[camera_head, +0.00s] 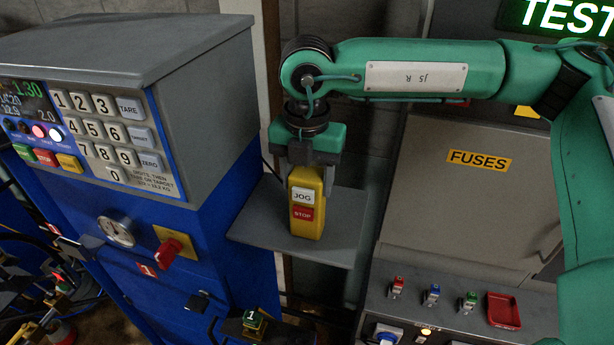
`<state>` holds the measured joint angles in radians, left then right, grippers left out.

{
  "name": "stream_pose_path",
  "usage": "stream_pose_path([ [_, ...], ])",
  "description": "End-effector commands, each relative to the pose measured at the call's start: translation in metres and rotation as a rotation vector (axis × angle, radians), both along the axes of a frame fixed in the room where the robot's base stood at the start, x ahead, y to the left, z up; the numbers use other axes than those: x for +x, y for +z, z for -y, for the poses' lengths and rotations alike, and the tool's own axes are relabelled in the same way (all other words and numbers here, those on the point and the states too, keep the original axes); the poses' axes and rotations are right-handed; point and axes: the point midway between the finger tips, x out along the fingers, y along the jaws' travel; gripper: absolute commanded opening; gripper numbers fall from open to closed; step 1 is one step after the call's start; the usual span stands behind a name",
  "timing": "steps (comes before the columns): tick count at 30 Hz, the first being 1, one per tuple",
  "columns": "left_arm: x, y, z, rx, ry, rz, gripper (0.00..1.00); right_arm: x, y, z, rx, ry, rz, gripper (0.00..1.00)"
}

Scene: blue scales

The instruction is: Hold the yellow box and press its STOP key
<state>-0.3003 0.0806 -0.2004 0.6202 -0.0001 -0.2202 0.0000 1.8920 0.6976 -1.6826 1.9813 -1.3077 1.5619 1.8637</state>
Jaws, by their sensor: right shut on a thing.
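The yellow box (306,222) stands upright on a small grey shelf (345,228) right of the blue scales cabinet. Its front has a white JOG key (303,196) above a red STOP key (303,213), and both face me uncovered. My right gripper (307,168) comes down from above on the green arm and is shut on the top of the box. The box's base looks to be at the shelf surface; I cannot tell whether it touches. My left gripper is not in view.
The blue scales cabinet (222,235) at left carries a number keypad (97,130), a dial (115,231) and a red handle (170,250). A grey FUSES panel (430,205) and a console with small coloured switches (432,294) stand at right. The shelf is bare around the box.

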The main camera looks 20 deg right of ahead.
Motion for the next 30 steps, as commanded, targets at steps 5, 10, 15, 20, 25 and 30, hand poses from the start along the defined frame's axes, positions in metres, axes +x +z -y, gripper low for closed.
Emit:
stream_pose_path([
  [5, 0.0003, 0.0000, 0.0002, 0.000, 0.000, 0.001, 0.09, 0.0001, 0.0002, 0.0001, 0.000, 0.000, 0.000, 0.23],
  [10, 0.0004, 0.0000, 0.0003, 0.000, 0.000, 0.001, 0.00, 0.0001, 0.0003, 0.0001, 0.000, 0.000, 0.000, 0.23],
  [15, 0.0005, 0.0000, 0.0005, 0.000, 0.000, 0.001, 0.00, 0.0001, 0.0003, 0.0001, 0.000, 0.000, 0.000, 0.23],
  [20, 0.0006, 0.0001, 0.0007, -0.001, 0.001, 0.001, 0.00, 0.0001, 0.0003, 0.0001, 0.000, 0.000, 0.000, 0.23],
  [25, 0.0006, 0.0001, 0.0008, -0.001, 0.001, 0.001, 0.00, 0.0001, 0.0003, 0.0001, 0.000, 0.000, 0.000, 0.23],
  [30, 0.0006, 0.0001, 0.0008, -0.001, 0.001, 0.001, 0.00, 0.0001, 0.0003, 0.0001, 0.001, 0.000, 0.001, 0.23],
])
